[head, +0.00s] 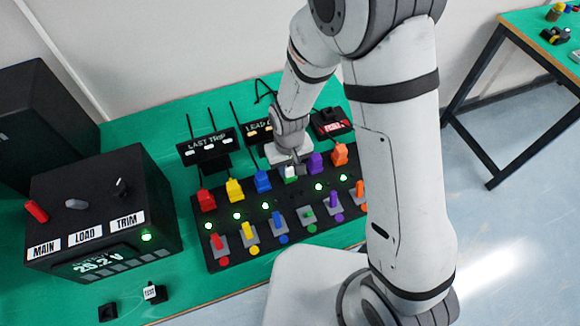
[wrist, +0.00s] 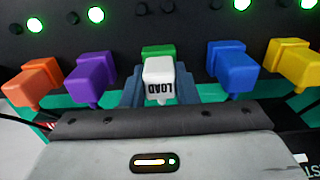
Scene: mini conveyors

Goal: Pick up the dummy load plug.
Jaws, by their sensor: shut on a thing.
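The dummy load plug (wrist: 158,72), a white block marked LOAD, sits between the blue-grey fingers of my gripper (wrist: 159,88) in the wrist view. The fingers are shut on its sides. A green block (wrist: 157,50) shows just behind it, mostly hidden. In the head view my gripper (head: 290,165) is over the back row of the black panel (head: 225,262), in the gap between the blue and purple plugs. The white plug (head: 290,171) shows small below it. I cannot tell whether the plug touches the green block or stands clear of it.
Red (head: 206,200), yellow (head: 235,190), blue (head: 263,181), purple (head: 316,163) and orange (head: 340,154) plugs stand close on both sides. Coloured switches (head: 277,219) line the front. A black control box (head: 105,205) stands left. Signs, including LAST TRIP (head: 207,146), stand behind.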

